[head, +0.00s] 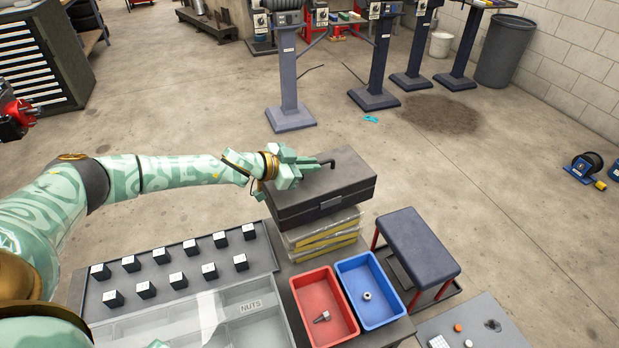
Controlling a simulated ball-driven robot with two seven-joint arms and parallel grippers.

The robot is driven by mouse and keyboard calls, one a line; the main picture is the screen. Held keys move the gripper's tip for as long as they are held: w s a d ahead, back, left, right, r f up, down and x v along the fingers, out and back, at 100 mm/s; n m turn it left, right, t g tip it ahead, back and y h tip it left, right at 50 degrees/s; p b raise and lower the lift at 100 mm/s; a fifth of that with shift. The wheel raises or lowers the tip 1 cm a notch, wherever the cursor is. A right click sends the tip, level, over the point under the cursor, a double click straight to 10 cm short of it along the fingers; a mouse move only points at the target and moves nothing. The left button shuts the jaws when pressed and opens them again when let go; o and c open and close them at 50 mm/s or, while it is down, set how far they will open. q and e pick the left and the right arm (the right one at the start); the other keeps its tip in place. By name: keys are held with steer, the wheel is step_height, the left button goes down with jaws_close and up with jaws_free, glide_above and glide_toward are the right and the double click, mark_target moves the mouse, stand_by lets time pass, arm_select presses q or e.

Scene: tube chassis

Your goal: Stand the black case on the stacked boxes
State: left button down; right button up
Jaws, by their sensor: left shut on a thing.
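The black case (335,187) is a dark box with a latch on its front face and a dark handle on its lid. It is directly over the stacked boxes (325,236), flat clear-wrapped packs with yellow edges. I cannot tell whether its underside rests fully on them. My left gripper (299,165) is at the left part of the case's top, shut on its handle. The gripper partly hides the handle and the lid.
A red bin (312,287) with a bolt and a blue bin (360,270) with a nut stand in front of the boxes. A tray of several dark cubes (172,255) lies to the left. A dark stool (418,245) stands at the right.

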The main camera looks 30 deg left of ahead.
mark_target(309, 176)
arm_select(q)
steer(key=f, duration=0.1)
steer(key=f+b, duration=0.2)
steer(key=shift+w+f, duration=0.25)
steer(key=shift+f, duration=0.15)
steer(key=shift+r, duration=0.25)
steer(key=shift+f, duration=0.1)
steer(key=c, duration=1.8)
jaws_free()
steer(key=shift+s+f, duration=0.1)
steer(key=shift+f, duration=0.1)
steer(key=o, duration=0.3)
steer(key=shift+r, duration=0.1)
